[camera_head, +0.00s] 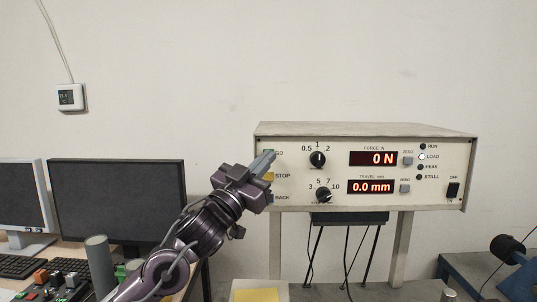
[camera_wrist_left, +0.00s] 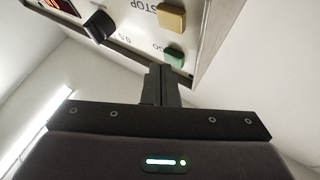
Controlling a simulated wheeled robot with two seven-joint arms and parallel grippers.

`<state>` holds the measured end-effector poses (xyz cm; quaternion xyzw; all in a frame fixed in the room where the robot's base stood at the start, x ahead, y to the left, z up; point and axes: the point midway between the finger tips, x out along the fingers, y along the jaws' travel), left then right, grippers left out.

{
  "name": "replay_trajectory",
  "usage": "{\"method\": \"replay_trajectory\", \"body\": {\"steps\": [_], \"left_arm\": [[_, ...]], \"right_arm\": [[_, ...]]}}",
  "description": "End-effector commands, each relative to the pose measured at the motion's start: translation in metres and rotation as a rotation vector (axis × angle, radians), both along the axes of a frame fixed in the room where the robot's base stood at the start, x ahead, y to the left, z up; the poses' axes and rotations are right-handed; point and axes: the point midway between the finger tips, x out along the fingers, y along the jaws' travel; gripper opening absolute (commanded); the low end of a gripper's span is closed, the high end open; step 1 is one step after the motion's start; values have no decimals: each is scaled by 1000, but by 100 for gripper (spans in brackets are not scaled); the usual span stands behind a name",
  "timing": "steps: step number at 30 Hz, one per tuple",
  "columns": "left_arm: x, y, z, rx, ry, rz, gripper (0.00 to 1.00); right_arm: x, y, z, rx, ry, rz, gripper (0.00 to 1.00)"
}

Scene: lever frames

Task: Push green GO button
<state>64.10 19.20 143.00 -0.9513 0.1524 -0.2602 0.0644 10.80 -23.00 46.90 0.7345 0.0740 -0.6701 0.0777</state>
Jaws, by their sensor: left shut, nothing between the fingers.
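The control box (camera_head: 365,140) has a column of buttons at its left side, labelled GO, STOP and BACK. My left gripper (camera_head: 268,156) is shut and empty, its fingertips up at the GO label. The fingers cover most or all of the green GO button in the head view. In the left wrist view the green button (camera_wrist_left: 173,56) shows at the panel edge, just beyond the shut fingertips (camera_wrist_left: 160,69). I cannot tell whether they touch it. The yellow STOP button (camera_head: 268,176) is just below; it also shows in the left wrist view (camera_wrist_left: 171,18). My right gripper is not in view.
The panel has a force dial (camera_head: 317,160), a travel dial (camera_head: 323,195), red displays reading 0 N (camera_head: 373,158) and 0.0 mm (camera_head: 371,187), and a lit LOAD lamp (camera_head: 422,157). A monitor (camera_head: 117,198) stands left of my arm. Open wall lies above the box.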

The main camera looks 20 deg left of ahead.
Motion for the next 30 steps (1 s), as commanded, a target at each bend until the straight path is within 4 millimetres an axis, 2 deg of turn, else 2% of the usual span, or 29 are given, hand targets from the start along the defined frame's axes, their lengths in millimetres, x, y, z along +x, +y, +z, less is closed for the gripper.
{"method": "replay_trajectory", "body": {"steps": [30], "left_arm": [[7, 3, 1, -1, -1, 1, 0]], "right_arm": [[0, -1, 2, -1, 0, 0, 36]]}}
